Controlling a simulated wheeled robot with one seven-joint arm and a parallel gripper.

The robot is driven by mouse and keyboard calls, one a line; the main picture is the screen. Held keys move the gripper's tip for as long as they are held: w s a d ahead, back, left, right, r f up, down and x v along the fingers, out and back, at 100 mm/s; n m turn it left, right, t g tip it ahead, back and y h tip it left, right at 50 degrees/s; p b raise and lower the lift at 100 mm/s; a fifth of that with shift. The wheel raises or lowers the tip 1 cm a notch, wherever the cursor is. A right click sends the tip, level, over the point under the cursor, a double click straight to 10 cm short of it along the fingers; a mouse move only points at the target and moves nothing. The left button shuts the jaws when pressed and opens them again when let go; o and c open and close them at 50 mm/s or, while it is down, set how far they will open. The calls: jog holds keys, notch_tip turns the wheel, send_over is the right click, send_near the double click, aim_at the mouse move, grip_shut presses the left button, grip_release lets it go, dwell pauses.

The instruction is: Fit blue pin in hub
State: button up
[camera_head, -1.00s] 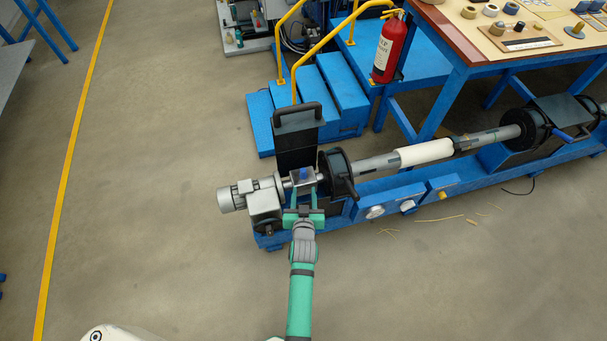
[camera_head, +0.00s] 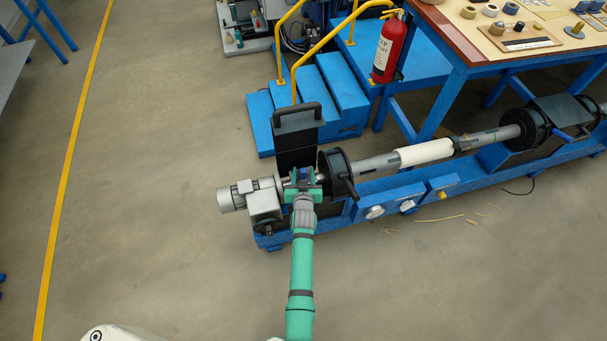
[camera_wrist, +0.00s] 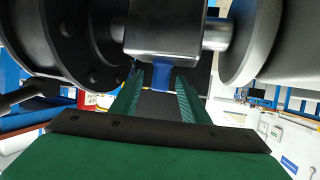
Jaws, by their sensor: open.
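The hub (camera_wrist: 165,25) is a shiny grey metal block on the shaft, at the top middle of the wrist view. The blue pin (camera_wrist: 161,75) sticks out of the hub's edge between my fingers; how deep it sits in the hub cannot be told. My gripper (camera_wrist: 158,80) is open, with one green finger on each side of the pin, and a gap shows by each finger. In the head view, my gripper (camera_head: 303,178) covers most of the hub, and only small bits of blue show there.
A black flange (camera_head: 337,174) stands close right of my gripper, and a grey motor (camera_head: 238,196) is to its left. A black upright plate with a handle (camera_head: 297,140) rises just behind. The winder's blue base (camera_head: 400,199) runs right. Open floor lies at left.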

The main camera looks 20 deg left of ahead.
jog(key=shift+w+a+f, duration=0.2)
jog(key=shift+w+f, duration=0.1)
jog(key=shift+w, duration=0.3)
jog(key=shift+c, duration=0.4)
grip_shut()
